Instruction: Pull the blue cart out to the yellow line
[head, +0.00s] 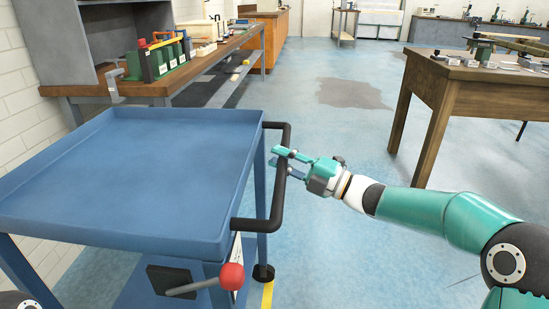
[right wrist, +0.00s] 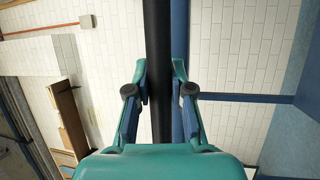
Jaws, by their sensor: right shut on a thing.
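The blue cart (head: 130,170) stands at the left in the head view, with an empty, rimmed top tray. Its black handle (head: 277,205) sticks out on the tray's right side. In the right wrist view the black bar (right wrist: 157,40) runs between the two fingers (right wrist: 160,80). My left gripper is not in view.
A lever with a red knob (head: 232,277) sticks out below the tray's front edge. A workbench (head: 215,65) stands behind the cart against the left wall. A wooden table (head: 455,95) stands at the right. The blue floor between is clear.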

